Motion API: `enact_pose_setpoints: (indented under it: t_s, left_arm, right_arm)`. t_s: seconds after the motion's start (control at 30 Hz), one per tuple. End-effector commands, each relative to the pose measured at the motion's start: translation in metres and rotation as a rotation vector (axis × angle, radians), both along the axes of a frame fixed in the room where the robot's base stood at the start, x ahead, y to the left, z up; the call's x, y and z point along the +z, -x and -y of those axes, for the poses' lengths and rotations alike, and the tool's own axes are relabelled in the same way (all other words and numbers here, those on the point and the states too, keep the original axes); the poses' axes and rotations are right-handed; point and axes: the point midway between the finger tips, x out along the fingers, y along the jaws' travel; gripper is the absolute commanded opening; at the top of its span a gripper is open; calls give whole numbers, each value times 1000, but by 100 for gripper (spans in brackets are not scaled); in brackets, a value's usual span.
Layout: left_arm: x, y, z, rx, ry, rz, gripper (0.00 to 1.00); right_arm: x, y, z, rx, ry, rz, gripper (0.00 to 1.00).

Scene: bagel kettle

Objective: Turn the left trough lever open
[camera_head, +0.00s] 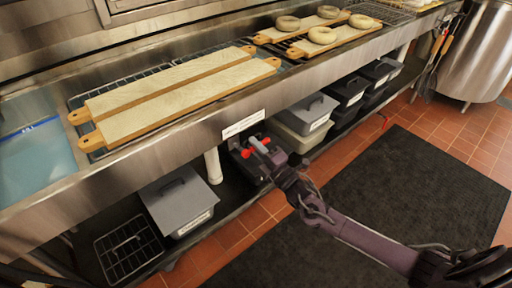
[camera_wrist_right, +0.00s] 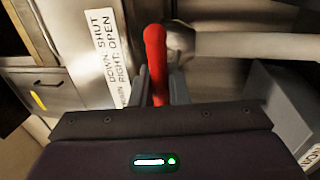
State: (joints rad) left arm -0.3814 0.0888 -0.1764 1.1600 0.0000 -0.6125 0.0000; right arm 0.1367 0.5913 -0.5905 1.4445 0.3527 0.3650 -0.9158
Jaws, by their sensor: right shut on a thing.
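The red trough lever (camera_wrist_right: 155,55) stands between the two fingers of my right gripper (camera_wrist_right: 160,88) in the right wrist view, and the fingers are shut on it. Its upper part sticks out beyond the fingertips, beside a white pipe (camera_wrist_right: 240,46). In the head view the red lever (camera_head: 257,145) shows just below the sink's front edge, with my right gripper (camera_head: 262,151) at it. A white label (camera_wrist_right: 112,55) beside the lever reads "DOWN SHUT" and "RIGHT OPEN"; it also shows in the head view (camera_head: 243,124). The lever's pivot is hidden. My left gripper is not in view.
Steel trough edge (camera_head: 160,136) runs above the lever. Below it, a grey lidded bin (camera_head: 178,203), a wire rack (camera_head: 128,248) and more bins (camera_head: 305,115) stand on the low shelf. Boards (camera_head: 185,100) lie on the trough. A dark mat (camera_head: 400,185) covers the floor.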

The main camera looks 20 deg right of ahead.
Motion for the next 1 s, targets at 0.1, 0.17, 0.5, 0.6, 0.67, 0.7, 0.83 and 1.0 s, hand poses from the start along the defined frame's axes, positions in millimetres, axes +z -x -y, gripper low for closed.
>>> enact_pose_setpoints:
  t_s: [0.1, 0.17, 0.5, 0.6, 0.67, 0.7, 0.83, 1.0]
  left_arm:
    - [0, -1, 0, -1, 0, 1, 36]
    - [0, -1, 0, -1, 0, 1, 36]
    - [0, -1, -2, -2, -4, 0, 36]
    - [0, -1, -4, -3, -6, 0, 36]
    - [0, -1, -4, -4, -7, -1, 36]
    - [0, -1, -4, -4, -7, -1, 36]
    - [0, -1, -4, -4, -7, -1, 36]
    - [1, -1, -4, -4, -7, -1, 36]
  right_arm:
    - [-1, 0, 0, 0, 9, 1, 0]
    - [0, 0, 0, 0, 10, 2, 0]
    - [0, 0, 0, 1, 9, 2, 25]
    - [0, 0, 0, 0, 8, 2, 34]
    - [0, 0, 0, 0, 8, 2, 34]
    - [0, 0, 0, 0, 8, 2, 34]
    - [0, 1, 0, 1, 7, 2, 34]
    - [-5, 16, 5, 1, 8, -1, 34]
